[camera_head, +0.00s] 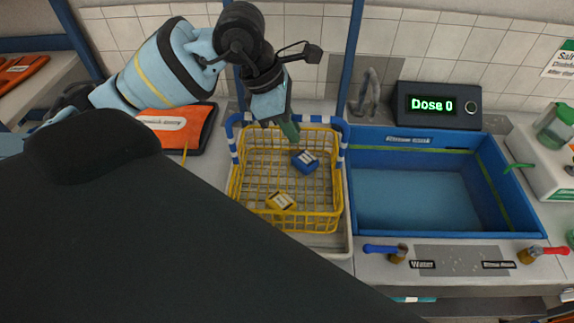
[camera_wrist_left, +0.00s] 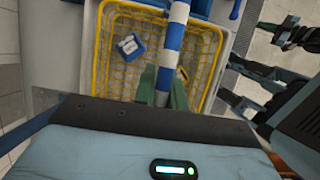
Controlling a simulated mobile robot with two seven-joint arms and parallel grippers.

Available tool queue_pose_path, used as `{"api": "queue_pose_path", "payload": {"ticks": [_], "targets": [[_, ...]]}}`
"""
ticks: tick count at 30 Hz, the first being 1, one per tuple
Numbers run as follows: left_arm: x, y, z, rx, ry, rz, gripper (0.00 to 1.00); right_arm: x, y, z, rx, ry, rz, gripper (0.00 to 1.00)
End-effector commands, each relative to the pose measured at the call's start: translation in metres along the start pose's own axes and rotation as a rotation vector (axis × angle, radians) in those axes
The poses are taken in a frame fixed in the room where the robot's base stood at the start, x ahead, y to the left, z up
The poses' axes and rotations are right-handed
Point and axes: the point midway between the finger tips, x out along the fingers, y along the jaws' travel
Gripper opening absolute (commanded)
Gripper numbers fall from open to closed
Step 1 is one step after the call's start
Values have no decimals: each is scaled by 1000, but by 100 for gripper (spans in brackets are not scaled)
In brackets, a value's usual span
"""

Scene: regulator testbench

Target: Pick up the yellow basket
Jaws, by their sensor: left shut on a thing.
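The yellow basket (camera_head: 238,190) is a wire basket in a light tray left of the blue sink. It has a blue-and-white striped handle (camera_head: 233,140) along its far side. My left gripper (camera_head: 290,130) comes down from above with green fingertips at that handle. In the left wrist view the striped handle (camera_wrist_left: 172,45) passes between the fingertips (camera_wrist_left: 162,88), and they are shut on it. A blue block (camera_head: 305,161) and a yellow block (camera_head: 281,201) lie inside the basket; the gripper is apart from both. The basket looks level.
A blue sink basin (camera_head: 420,235) stands directly right of the basket. A display reading "Dose 0" (camera_head: 438,105) and a grey tap (camera_head: 368,95) are behind it. An orange tray (camera_head: 180,125) lies to the left. A large dark shape covers the lower left.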

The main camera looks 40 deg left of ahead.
Motion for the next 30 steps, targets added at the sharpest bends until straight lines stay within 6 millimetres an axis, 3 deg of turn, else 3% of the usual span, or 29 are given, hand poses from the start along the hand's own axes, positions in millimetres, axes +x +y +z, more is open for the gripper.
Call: {"api": "queue_pose_path", "payload": {"ticks": [23, 30], "targets": [[-2, 1, 2, 1, -6, 5, 0, 0, 0, -1, 2, 2, 0, 0], [-17, 1, 4, 2, -9, 9, 0, -2, 2, -12, -9, 22, 2, 0]]}}
